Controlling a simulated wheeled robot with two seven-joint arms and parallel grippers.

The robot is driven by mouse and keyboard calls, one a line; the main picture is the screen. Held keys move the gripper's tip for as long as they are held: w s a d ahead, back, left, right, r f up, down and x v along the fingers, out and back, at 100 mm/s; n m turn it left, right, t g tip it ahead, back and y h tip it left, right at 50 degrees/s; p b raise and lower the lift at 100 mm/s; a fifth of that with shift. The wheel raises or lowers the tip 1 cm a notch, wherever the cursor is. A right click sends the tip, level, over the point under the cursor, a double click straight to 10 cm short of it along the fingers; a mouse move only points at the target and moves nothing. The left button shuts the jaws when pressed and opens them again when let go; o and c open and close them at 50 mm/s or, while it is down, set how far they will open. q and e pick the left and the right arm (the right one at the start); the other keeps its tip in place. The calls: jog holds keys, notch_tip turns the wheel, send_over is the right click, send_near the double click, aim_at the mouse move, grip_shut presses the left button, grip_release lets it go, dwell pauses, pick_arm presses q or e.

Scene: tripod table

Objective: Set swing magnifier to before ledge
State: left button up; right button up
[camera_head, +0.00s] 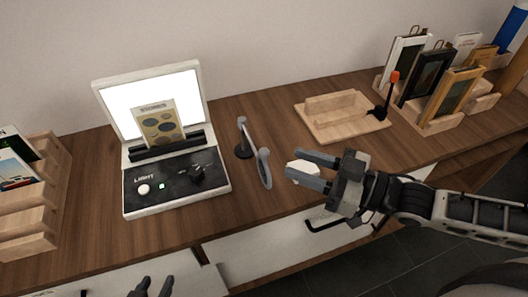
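The swing magnifier stands on the table with a dark round base (244,152), a thin arm and a grey-rimmed lens (264,168) seen nearly edge-on at its right. It is just right of the white light box (176,180). A black ledge (167,145) crosses the box in front of its lit panel and bears a tan card (158,123) with dark ovals. My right gripper (295,165) is open right of the lens, apart from it. A small white object (303,168) shows between its fingers; whether they touch it is unclear. My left gripper (154,286) is open at the bottom edge, mostly out of view.
A wooden tray (318,126) lies at the back right, with a black, orange-tipped tool (386,96) beside it. Wooden racks with framed pictures stand at the far right (440,122) and far left (40,213). The wooden table is clear in front of the magnifier.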

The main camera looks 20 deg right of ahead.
aim_at(263, 150)
jog(key=x, duration=0.8)
jog(key=shift+w+a, duration=0.1)
jog(key=shift+c, duration=0.4)
grip_shut()
